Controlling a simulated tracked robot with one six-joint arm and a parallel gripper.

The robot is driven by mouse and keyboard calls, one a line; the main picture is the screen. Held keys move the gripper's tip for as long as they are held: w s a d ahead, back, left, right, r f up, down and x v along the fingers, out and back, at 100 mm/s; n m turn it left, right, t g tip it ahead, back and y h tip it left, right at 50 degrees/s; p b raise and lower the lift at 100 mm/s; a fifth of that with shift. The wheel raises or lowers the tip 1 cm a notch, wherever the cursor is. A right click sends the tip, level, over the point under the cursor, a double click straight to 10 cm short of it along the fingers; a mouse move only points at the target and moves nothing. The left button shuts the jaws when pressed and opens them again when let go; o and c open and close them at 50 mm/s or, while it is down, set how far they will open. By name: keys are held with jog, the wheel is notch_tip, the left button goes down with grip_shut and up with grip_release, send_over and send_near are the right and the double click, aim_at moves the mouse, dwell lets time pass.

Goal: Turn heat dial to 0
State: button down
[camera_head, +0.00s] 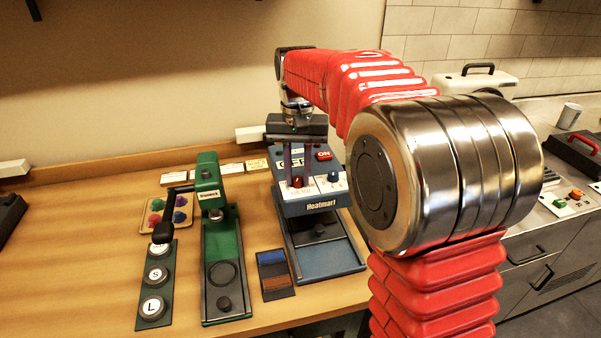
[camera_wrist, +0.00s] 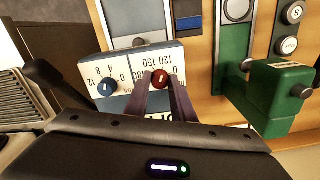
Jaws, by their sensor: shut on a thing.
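The blue heat press marked "Heatmarl" (camera_head: 321,207) stands on the wooden table. Its red dial (camera_wrist: 160,77) sits on a white scale panel with 0, 120 and 150 legible around it. The dial also shows in the head view (camera_head: 297,182). My gripper (camera_wrist: 157,86) comes down on the press from above and is shut on the red dial, one finger on each side. A blue dial (camera_wrist: 107,86) with a scale of 4, 8 and 12 sits beside it, apart from the fingers. The red dial's exact pointer setting is too small to read.
A green press (camera_head: 222,260) stands left of the blue press. A strip of S and L buttons (camera_head: 155,280), a tray of coloured pieces (camera_head: 165,209) and a small blue and brown swatch board (camera_head: 273,273) lie nearby. A red "ON" button (camera_head: 323,155) is close to my gripper.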

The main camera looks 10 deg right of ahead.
aim_at(298, 178)
jog(key=m, duration=0.5)
jog(key=shift+w+m, duration=0.15)
jog(key=shift+m, duration=2.45)
jog(key=c, duration=1.5)
grip_release()
notch_tip(298, 178, up, 14)
jog(key=shift+f, duration=0.15)
